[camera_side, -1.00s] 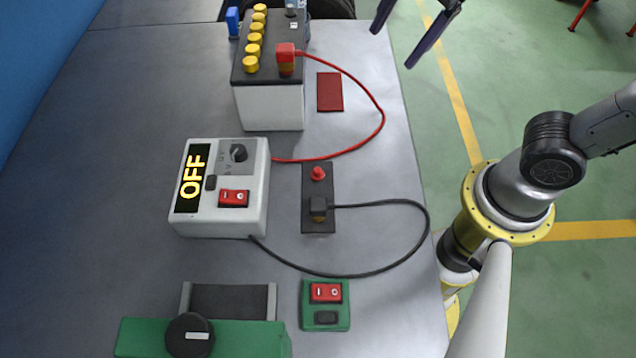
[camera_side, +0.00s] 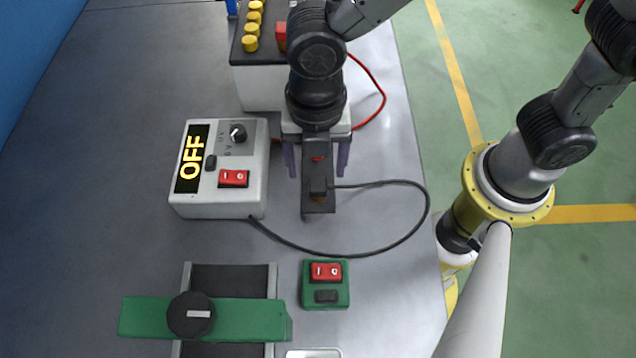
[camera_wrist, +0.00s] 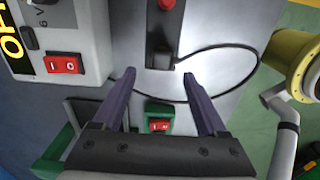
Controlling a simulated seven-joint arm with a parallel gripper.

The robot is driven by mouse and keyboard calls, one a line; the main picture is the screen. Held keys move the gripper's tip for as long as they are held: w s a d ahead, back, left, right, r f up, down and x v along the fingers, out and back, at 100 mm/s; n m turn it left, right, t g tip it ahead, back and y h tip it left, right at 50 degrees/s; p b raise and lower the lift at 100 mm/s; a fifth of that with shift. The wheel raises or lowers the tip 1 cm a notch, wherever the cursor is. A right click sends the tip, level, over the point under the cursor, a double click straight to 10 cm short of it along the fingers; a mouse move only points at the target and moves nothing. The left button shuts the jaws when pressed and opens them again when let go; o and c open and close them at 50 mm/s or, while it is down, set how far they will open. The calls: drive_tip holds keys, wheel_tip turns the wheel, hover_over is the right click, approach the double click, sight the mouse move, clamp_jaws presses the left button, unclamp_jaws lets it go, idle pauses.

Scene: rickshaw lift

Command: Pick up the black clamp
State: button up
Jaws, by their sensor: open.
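The black clamp (camera_side: 318,187) sits on the lower part of a dark plate (camera_side: 320,208) on the grey table, with a black cable leaving its right side. It also shows in the wrist view (camera_wrist: 160,60), ahead of the fingertips. My gripper (camera_side: 318,172) is above the plate in the side view, its two purple fingers spread on either side of it. In the wrist view my gripper (camera_wrist: 163,78) is open, with nothing between its fingers. My wrist hides the upper part of the plate in the side view.
A charger box (camera_side: 222,207) reading OFF stands left of the clamp. A battery (camera_side: 262,88) with a red cable is behind. A green switch box (camera_side: 325,290) and a green bar with a black knob (camera_side: 250,318) lie in front. The black cable (camera_side: 425,205) loops right.

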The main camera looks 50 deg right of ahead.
sight(318, 183)
drive_tip(key=shift+d+f, duration=0.2)
drive_tip(key=shift+f, duration=3.1)
clamp_jaws()
